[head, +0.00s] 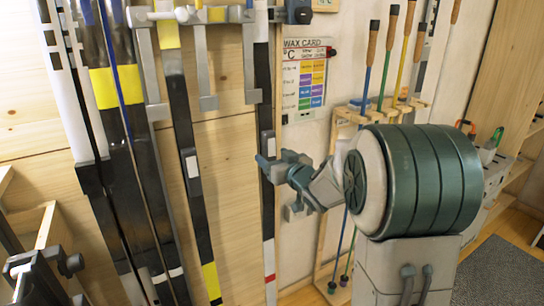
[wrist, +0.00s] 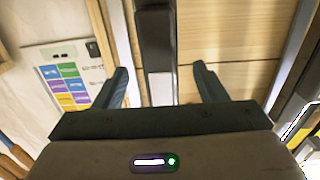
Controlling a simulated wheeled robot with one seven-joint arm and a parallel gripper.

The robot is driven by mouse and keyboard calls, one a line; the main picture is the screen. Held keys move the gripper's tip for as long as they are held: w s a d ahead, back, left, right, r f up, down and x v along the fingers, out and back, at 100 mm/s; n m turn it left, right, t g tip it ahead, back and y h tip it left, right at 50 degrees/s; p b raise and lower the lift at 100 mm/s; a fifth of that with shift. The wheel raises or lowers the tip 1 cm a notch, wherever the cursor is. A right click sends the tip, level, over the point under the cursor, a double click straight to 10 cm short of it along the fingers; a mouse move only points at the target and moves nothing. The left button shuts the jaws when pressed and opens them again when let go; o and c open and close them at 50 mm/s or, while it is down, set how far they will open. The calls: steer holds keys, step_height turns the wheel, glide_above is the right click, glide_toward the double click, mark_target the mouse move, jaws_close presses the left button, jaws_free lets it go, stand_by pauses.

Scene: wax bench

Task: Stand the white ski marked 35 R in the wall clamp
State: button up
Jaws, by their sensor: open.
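Several narrow skis stand upright against the wooden wall; no 35 R mark is readable on any. A slim ski (head: 265,225), dark with pale parts and a red band low down, stands at my gripper (head: 268,168). In the wrist view this ski (wrist: 159,88) runs between my two open fingers, apart from both; its dark block and white patch show there. A mostly white ski with dark squares (head: 67,100) leans at the far left. A grey rack with hanging prongs (head: 205,60) is on the wall at the top; I cannot tell whether it is the wall clamp.
Wide black-and-yellow skis (head: 115,85) and a thinner one (head: 180,110) stand left of my gripper. A wax card (head: 305,85) hangs on the wall. Poles with cork grips (head: 391,28) stand in a wooden rack behind my arm. A dark clamp-like fixture (head: 45,270) is at lower left.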

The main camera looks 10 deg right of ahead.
steer(key=s+d+r+m+g+h+p, duration=0.1)
steer(key=s+d+m+g+h+p, duration=0.15)
steer(key=s, duration=0.45)
steer(key=s+d+m+g+h+p, duration=0.1)
steer(key=s+d+h, duration=0.25)
steer(key=s, duration=0.45)
steer(key=s+a+f+g+p, duration=0.1)
steer(key=s+g, duration=0.4)
steer(key=s, duration=0.5)
steer(key=s+a+f+g+p, duration=0.1)
steer(key=s+a+g+p, duration=0.3)
steer(key=s, duration=0.6)
steer(key=shift+s+a+g+y, duration=0.2)
steer(key=shift+a+g+y, duration=0.1)
steer(key=shift+a+g, duration=0.45)
